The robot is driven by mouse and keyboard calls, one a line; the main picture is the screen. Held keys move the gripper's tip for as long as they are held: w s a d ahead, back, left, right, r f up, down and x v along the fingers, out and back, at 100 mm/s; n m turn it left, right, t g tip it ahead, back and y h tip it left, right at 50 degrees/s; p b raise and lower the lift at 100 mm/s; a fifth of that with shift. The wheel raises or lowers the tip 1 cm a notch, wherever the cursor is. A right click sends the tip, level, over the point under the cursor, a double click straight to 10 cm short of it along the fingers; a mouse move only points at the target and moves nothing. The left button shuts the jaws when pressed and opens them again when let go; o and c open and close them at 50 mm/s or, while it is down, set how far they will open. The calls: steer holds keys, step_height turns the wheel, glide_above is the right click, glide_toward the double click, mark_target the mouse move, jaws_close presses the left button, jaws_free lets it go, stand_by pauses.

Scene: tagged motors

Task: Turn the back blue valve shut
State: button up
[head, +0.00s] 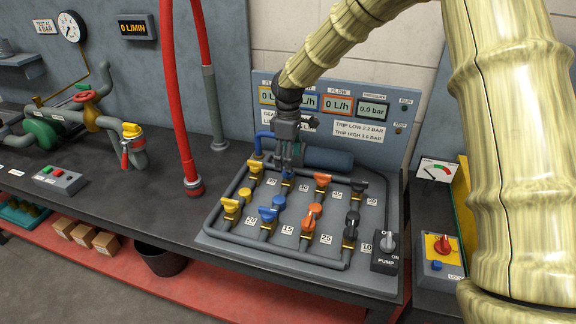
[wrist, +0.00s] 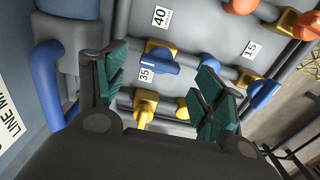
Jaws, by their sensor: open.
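The back blue valve (head: 288,174) is in the back row of the valve panel, partly hidden behind my gripper (head: 287,160) in the head view. In the wrist view its blue handle (wrist: 162,64) sits on a yellow body, beside a label reading 35. My gripper (wrist: 163,78) is open, with a green-padded finger on each side of the handle. The handle shows in the gap between the fingers, apart from both; I cannot tell how deep it sits. The front blue valve (head: 270,210) shows below it and also in the wrist view (wrist: 263,94).
Yellow valves (head: 231,207) stand to the left, orange valves (head: 312,217) and black valves (head: 351,228) to the right. A pump switch (head: 388,245) is at the panel's front right corner. The panel's upright board (head: 370,134) with displays rises behind. A red hose (head: 180,100) stands left.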

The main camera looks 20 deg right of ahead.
steer(key=shift+f, duration=1.95)
steer(key=c, duration=1)
